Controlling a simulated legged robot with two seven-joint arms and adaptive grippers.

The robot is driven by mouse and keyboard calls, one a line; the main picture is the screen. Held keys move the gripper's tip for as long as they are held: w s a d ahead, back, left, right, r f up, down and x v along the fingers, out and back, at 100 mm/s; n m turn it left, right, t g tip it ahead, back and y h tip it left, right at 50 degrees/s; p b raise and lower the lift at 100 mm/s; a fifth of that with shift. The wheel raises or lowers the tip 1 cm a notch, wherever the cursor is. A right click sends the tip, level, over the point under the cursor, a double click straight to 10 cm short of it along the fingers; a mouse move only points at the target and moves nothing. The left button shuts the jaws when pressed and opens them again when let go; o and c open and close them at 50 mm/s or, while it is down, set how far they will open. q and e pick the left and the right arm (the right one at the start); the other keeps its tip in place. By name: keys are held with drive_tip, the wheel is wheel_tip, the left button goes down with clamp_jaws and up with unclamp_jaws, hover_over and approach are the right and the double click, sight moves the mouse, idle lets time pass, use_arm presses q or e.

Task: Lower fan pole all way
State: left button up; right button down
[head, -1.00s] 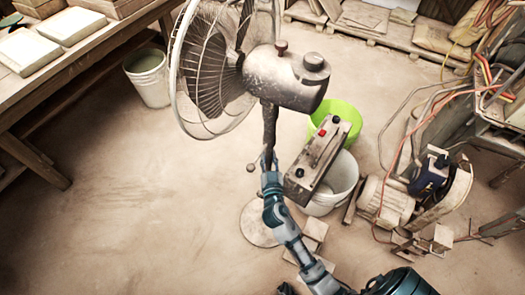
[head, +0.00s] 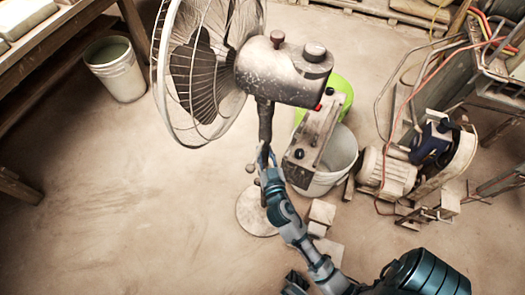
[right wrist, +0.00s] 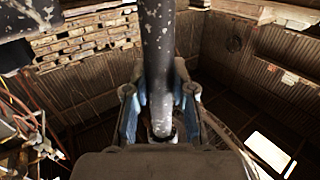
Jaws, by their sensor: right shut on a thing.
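The standing fan has a round wire cage (head: 205,75) and a dusty grey motor housing (head: 285,75) on a dark pole (head: 265,122). Its round base (head: 257,215) rests on the floor. My right gripper (head: 265,160) is shut on the pole below the motor housing. A small round knob (head: 250,168) shows just left of the gripper. In the right wrist view, the worn pole (right wrist: 158,60) runs upright between the two fingers of my right gripper (right wrist: 161,105). The gripper and arm hide part of the lower pole. My left gripper does not show.
A grey control box (head: 312,140) and a white bucket (head: 335,165) stand close right of the pole, with a green bucket (head: 341,92) behind. Loose blocks (head: 322,212) lie beside the base. A motor machine (head: 390,172) stands further right.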

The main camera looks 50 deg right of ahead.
sight(267, 142)
drive_tip(key=c, duration=0.9)
unclamp_jaws()
drive_tip(key=shift+c, duration=0.2)
drive_tip(key=shift+r, duration=0.1)
wheel_tip(267, 142, up, 10)
drive_tip(key=shift+f, duration=0.1)
